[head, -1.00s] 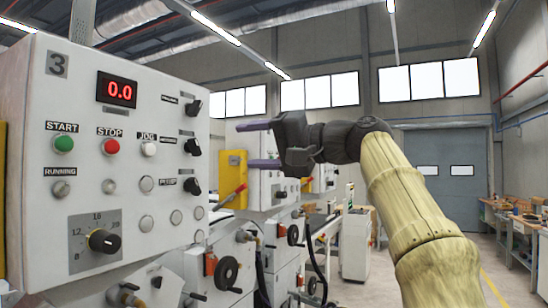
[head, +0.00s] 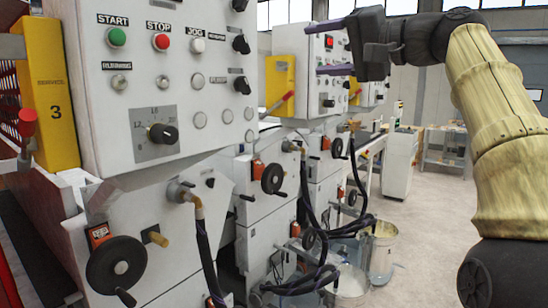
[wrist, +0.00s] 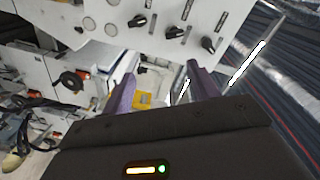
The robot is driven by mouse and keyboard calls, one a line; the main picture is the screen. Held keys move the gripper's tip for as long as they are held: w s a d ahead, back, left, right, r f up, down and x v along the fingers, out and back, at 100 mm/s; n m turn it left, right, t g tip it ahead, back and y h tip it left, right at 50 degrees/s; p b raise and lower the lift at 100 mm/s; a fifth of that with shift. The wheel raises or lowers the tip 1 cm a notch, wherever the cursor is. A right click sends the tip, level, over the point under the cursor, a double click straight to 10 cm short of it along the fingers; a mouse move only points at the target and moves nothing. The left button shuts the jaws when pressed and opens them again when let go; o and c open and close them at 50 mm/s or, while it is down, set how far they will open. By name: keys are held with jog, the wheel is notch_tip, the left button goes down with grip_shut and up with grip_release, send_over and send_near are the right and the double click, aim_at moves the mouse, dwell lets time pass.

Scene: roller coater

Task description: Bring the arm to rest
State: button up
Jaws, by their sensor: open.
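My gripper (head: 334,48) is in the upper middle of the head view, at the end of my raised, bent arm (head: 492,100). Its two purple fingers point left and stand apart, with nothing between them. In the wrist view, the two fingers of my gripper (wrist: 158,92) also stand wide apart and empty. In the head view the fingers appear to the right of the near control panel (head: 200,65), in front of the machines behind; no contact is visible.
The near panel has a green START button (head: 117,37), a red STOP button (head: 160,41) and a black dial (head: 163,134). A yellow service box (head: 50,95) is at left. Handwheels (head: 116,266) and hoses (head: 207,255) stick out below. Buckets (head: 382,250) stand on the floor. Open floor lies at right.

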jog(key=w+f+m+g+h, duration=0.1)
jog(key=w+f+m+h, duration=0.4)
jog(key=f, duration=1.4)
notch_tip(320, 180, down, 16)
jog(key=w+n+g+h, duration=0.1)
jog(key=n+g+h, duration=0.1)
jog(key=g+h, duration=0.15)
jog(key=s+d+f+n+g+h, duration=0.2)
jog(key=s+f, duration=1)
jog(key=f, duration=0.2)
jog(key=s+d+f+n+g+h, duration=0.2)
jog(key=s+f+n+h, duration=0.1)
jog(key=s+f, duration=0.9)
notch_tip(320, 180, down, 2)
jog(key=shift+f, duration=0.1)
